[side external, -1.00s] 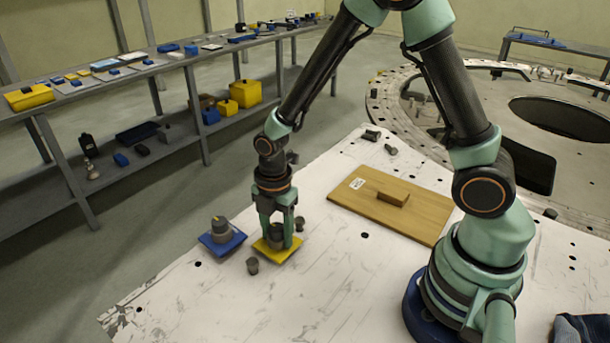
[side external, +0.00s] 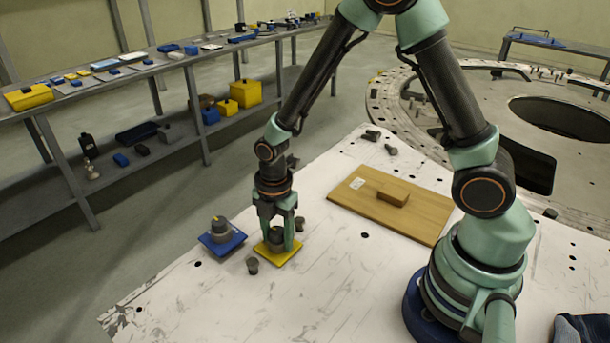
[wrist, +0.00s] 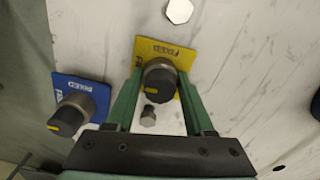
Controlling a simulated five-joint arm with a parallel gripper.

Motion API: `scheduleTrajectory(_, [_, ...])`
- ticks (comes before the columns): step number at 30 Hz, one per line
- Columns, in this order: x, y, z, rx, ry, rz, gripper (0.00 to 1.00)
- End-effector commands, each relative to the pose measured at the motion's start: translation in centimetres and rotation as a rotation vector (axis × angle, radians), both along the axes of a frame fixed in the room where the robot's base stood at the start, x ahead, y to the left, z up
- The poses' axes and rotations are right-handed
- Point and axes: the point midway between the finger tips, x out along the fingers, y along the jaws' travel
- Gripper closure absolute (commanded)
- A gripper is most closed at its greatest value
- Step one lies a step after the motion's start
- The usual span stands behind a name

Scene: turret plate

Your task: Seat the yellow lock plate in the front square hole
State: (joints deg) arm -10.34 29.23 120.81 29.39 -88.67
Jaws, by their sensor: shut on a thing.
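The yellow lock plate (side external: 280,260) lies at the table surface in the side external view, with a dark round knob standing on it. My gripper (side external: 277,243) points down over the plate and is shut on the knob, one finger on each side. In the wrist view the yellow plate (wrist: 150,47) shows beyond the knob (wrist: 158,80), which sits between my fingers. I cannot make out the front square hole in either view. The plate may cover it, but the frames do not show whether the plate is seated or only resting.
A blue plate (side external: 222,245) with a similar knob is close on the left. A small grey peg (side external: 252,266) stands near the yellow plate's front, another (side external: 299,224) behind right. A wooden board (side external: 425,215) with a block lies right. The front of the white table is mostly clear.

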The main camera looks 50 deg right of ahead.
Motion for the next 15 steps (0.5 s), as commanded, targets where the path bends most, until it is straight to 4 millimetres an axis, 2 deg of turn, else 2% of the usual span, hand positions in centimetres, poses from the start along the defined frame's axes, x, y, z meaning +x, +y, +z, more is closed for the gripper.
scheduleTrajectory(8, [0.05,0.01,0.02,0.0,-0.001,0.0,1.0])
scheduleTrajectory(9, [0.04,0.01,0.02,0.0,-0.001,0.0,0.39])
scheduleTrajectory(11, [0.04,0.01,0.02,0.0,-0.001,0.0,0.16])
scheduleTrajectory(12, [0.04,0.01,0.02,0.0,-0.001,0.0,0.12])
scheduleTrajectory(15, [0.03,0.0,0.02,0.0,-0.001,0.0,0.12])
